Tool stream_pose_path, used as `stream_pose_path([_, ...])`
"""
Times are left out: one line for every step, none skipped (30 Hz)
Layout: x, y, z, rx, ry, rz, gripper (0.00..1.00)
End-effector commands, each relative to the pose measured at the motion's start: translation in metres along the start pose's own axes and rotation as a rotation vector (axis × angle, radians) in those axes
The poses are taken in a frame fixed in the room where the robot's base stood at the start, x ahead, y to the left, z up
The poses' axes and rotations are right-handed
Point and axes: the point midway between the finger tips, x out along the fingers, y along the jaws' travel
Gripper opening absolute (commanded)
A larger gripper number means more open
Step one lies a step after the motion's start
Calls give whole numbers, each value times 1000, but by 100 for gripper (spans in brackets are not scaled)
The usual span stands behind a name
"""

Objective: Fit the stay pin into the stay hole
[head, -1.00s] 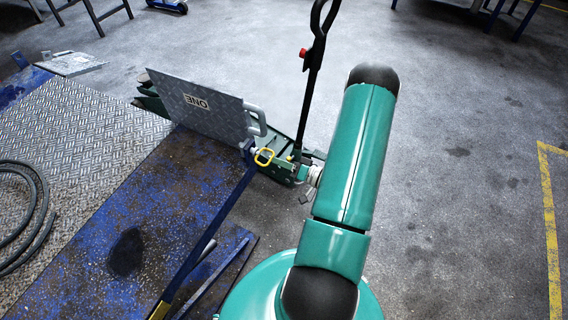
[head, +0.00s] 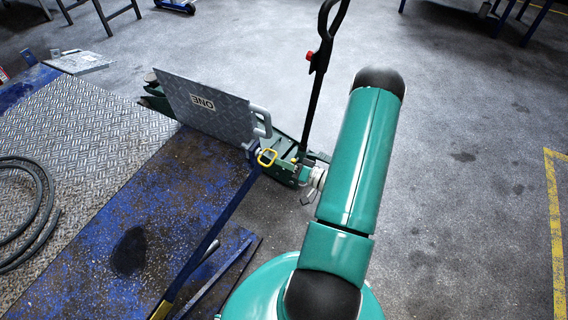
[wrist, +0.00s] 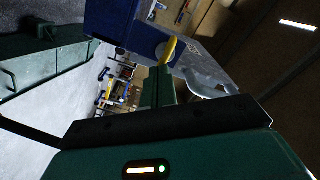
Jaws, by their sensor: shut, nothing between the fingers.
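The pin's shank and the stay hole cannot be made out. Whether the fingers touch the loop cannot be told.
The green trolley jack (head: 285,172) stands behind the stay, its black handle (head: 312,100) upright. A grey checker plate marked ONE (head: 205,103) leans beside it. A blue ramp (head: 130,215) and a coiled black hose (head: 45,215) lie left. The floor at right is clear.

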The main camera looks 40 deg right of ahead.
Motion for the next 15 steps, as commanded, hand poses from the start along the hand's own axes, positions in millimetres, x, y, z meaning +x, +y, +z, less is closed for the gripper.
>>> stream_pose_path([-4,0,0,0,1,2,0])
stream_pose_path([-7,1,0,0,2,3,0])
stream_pose_path([-11,1,0,0,2,4,0])
stream_pose_path([-14,1,0,0,2,5,0])
stream_pose_path([-17,1,0,0,2,5,0])
stream_pose_path([-20,1,0,0,2,4,0])
stream_pose_path([-23,1,-1,0,2,4,0])
stream_pose_path([-25,1,-1,0,2,4,0])
stream_pose_path([-27,1,0,0,2,3,0])
stream_pose_path([-28,0,0,0,2,2,0])
stream_pose_path([-28,0,0,0,2,2,0])
stream_pose_path([-29,0,0,0,2,2,0])
stream_pose_path([-30,0,0,0,2,2,0])
stream_pose_path([-32,1,0,0,2,3,0])
stream_pose_path([-35,1,-1,-1,2,3,0])
